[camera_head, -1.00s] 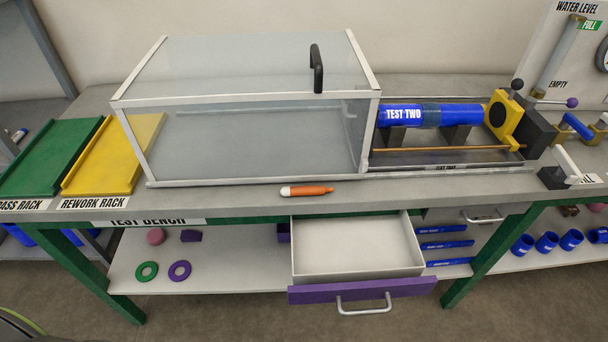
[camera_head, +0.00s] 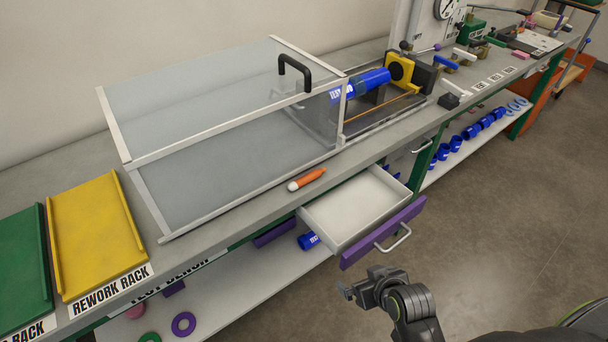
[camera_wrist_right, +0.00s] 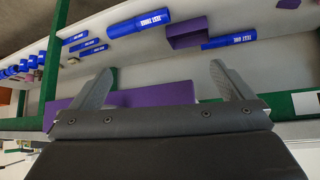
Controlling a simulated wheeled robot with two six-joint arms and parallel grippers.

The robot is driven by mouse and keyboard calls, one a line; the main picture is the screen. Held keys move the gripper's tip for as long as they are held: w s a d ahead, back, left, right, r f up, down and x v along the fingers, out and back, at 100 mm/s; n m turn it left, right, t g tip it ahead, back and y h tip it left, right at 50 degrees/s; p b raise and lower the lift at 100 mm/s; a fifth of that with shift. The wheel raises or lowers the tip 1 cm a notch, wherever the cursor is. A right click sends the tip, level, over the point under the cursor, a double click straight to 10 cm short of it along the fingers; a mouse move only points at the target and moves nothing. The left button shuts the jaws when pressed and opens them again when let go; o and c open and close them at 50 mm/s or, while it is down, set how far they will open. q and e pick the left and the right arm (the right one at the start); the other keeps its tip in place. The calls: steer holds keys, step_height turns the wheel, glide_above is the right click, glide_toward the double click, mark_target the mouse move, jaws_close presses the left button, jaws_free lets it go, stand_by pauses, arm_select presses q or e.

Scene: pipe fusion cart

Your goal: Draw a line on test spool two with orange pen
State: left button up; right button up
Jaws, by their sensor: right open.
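The orange pen (camera_head: 307,179), with a white end, lies on the bench front edge before the clear-walled box. The blue test spool two (camera_head: 362,83) lies in the test rig at the right end of the box; its label is partly cut off behind the clear panel. My right gripper (camera_head: 347,291) is in front of the bench, below the open drawer and apart from the pen. In the right wrist view its two fingers (camera_wrist_right: 165,88) are spread and empty. My left gripper is not in view.
The open drawer (camera_head: 358,207) with a purple front (camera_head: 385,234) juts out from the bench. The yellow rework rack (camera_head: 97,232) and green rack (camera_head: 22,265) are at left. The lower shelf holds blue spools, including one marked test three (camera_wrist_right: 139,22). Floor in front is free.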

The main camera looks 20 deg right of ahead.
step_height(320, 180, up, 5)
steer(key=n+t+y, duration=0.1)
steer(key=t+y, duration=0.1)
steer(key=t, duration=0.4)
glide_toward(307, 182)
steer(key=shift+p+x, duration=1.75)
steer(key=shift+x, duration=2.6)
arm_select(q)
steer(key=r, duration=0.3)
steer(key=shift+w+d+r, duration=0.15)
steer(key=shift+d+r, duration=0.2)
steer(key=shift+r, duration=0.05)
arm_select(e)
steer(key=shift+r, duration=0.1)
steer(key=c, duration=0.6)
